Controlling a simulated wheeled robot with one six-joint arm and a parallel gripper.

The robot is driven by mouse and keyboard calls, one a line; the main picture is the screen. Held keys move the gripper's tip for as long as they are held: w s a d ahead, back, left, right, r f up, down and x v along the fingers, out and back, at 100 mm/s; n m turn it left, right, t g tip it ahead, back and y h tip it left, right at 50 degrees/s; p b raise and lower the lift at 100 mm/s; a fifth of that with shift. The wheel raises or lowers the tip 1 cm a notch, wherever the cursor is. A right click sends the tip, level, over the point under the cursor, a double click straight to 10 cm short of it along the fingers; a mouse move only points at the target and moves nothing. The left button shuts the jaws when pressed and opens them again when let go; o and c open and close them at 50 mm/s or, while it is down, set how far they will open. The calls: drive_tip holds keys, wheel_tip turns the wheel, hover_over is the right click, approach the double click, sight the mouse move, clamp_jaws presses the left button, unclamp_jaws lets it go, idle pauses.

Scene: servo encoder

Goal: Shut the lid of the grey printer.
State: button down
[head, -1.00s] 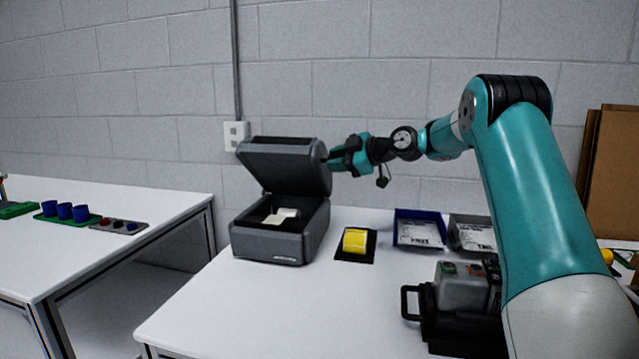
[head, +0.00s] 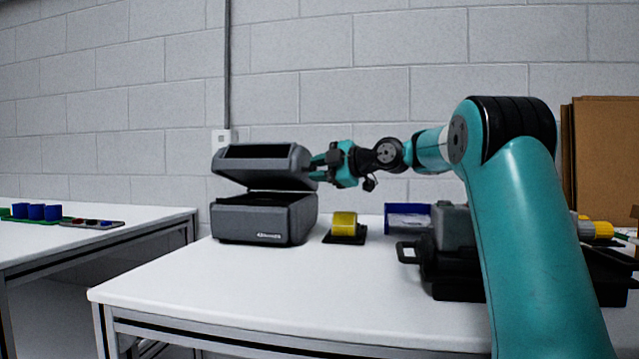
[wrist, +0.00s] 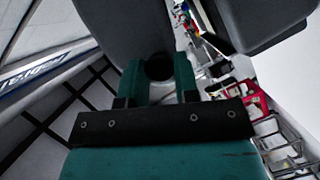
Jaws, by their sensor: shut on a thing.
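The grey printer (head: 262,222) stands at the left of the white table in the head view. Its lid (head: 262,166) is partly open, tilted over the body with a wedge-shaped gap between them. My gripper (head: 316,170) is at the lid's right edge and is shut on it. In the wrist view the two teal fingers of my gripper (wrist: 160,72) close on a dark part at the edge of the lid (wrist: 125,25). The fingertips' exact contact is hard to see. The inside of the printer is hidden from this low angle.
A yellow roll (head: 344,224) on a black base stands right of the printer. A blue tray (head: 407,216) and a grey-and-black device (head: 452,245) are farther right. The table front is clear.

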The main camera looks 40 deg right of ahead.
drive_tip(key=shift+s+f+b, duration=0.1)
drive_tip(key=shift+f+b, duration=0.3)
drive_tip(key=shift+b, duration=0.15)
drive_tip(key=c, duration=0.8)
unclamp_jaws()
drive_tip(key=shift+c, duration=0.2)
drive_tip(key=p+v, duration=0.5)
drive_tip(key=v, duration=1.2)
drive_tip(key=shift+s+p, duration=0.25)
drive_tip(key=shift+p, duration=0.05)
drive_tip(key=shift+r, duration=0.1)
